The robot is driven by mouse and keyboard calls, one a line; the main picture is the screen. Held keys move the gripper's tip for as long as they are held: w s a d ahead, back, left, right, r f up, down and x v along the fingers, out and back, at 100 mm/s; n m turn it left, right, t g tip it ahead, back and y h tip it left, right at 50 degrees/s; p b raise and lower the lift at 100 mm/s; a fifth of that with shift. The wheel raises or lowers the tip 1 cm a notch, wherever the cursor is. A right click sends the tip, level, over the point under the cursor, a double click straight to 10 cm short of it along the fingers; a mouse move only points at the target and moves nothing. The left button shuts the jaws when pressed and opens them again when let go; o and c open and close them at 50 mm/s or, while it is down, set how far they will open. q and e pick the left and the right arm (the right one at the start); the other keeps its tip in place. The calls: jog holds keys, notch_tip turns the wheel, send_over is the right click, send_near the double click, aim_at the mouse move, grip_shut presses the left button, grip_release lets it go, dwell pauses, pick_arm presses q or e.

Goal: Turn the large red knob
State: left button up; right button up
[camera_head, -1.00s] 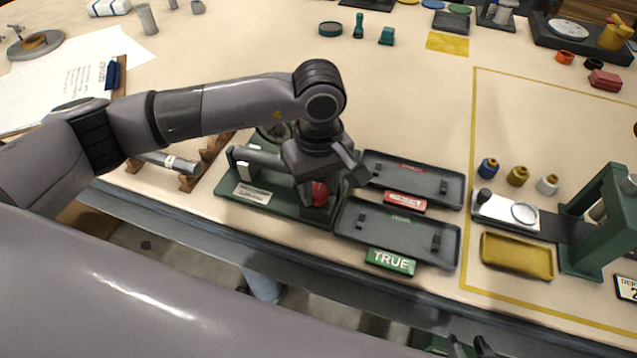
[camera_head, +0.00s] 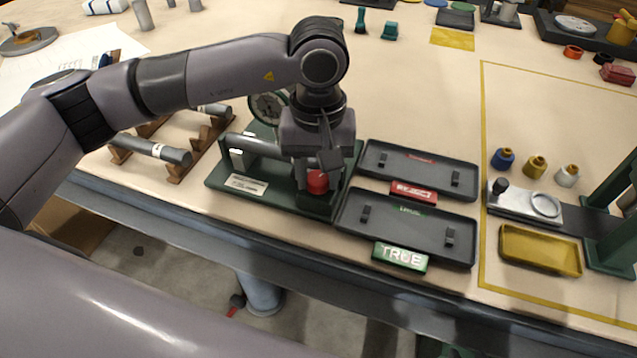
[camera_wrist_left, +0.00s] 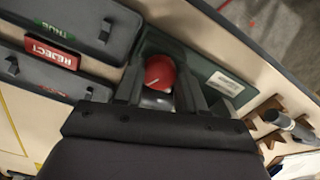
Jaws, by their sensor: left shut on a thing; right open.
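The large red knob (camera_head: 317,181) sits at the right end of a dark green fixture (camera_head: 270,195) near the table's front edge. My left gripper (camera_head: 318,177) reaches down over it from above and is shut on it. In the left wrist view the red knob (camera_wrist_left: 160,72) shows between the two fingers, with a pale line on its face. The gripper hides part of the knob and the fixture in the head view. My right gripper is not in view.
A round dial (camera_head: 268,106) stands behind the fixture. Two dark trays, one with a red REJECT label (camera_head: 413,192) and one with a green TRUE label (camera_head: 400,257), lie right of it. Grey cylinders on a brown rack (camera_head: 175,170) lie left. Bare table lies behind the trays.

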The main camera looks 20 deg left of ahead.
aim_at(318, 179)
pick_arm(q)
jog(key=shift+m+b, duration=0.95)
jog(key=shift+m, duration=0.35)
jog(key=o, duration=0.8)
jog(key=shift+r, duration=0.15)
notch_tip(318, 179, up, 7)
